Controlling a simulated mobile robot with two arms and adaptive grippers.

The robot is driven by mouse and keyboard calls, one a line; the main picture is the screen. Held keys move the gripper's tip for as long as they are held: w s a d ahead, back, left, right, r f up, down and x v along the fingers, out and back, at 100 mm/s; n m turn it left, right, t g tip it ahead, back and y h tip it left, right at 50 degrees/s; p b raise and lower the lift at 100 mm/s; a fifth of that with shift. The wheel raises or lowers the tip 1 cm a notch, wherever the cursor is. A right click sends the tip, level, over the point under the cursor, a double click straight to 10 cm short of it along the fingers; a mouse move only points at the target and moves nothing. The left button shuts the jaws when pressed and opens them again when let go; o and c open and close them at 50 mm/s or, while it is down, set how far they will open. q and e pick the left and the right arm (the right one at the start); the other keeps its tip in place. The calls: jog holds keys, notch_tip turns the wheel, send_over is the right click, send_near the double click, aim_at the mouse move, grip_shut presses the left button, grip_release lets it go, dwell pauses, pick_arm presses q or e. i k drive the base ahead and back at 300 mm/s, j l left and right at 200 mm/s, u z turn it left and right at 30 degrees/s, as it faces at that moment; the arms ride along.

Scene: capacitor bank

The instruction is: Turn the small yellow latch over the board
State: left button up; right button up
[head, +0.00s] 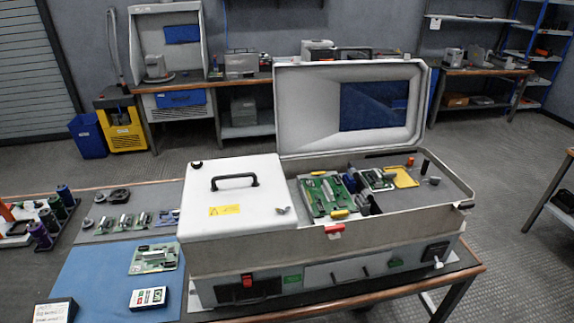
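A grey case (250,256) stands on the table with its right-hand lid (290,110) raised. Inside the open right part, a green circuit board (322,194) lies near the divider. A small yellow piece (340,214), which looks like the latch, sits at the board's front edge; its exact turn is too small to tell. A second, smaller green board (376,180) lies behind to the right, beside a flat yellow piece (404,178). Dark blue and black cylinders (350,183) stand between the boards. Neither of my grippers is in view.
A closed white cover (232,190) with a black handle takes the case's left half. A red catch (334,230) is on the front rim. On the table's left, a blue mat (110,275) carries a loose board and a meter (148,298). The raised lid blocks space behind.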

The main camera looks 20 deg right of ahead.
aim_at(338, 214)
jog(key=z, duration=1.4)
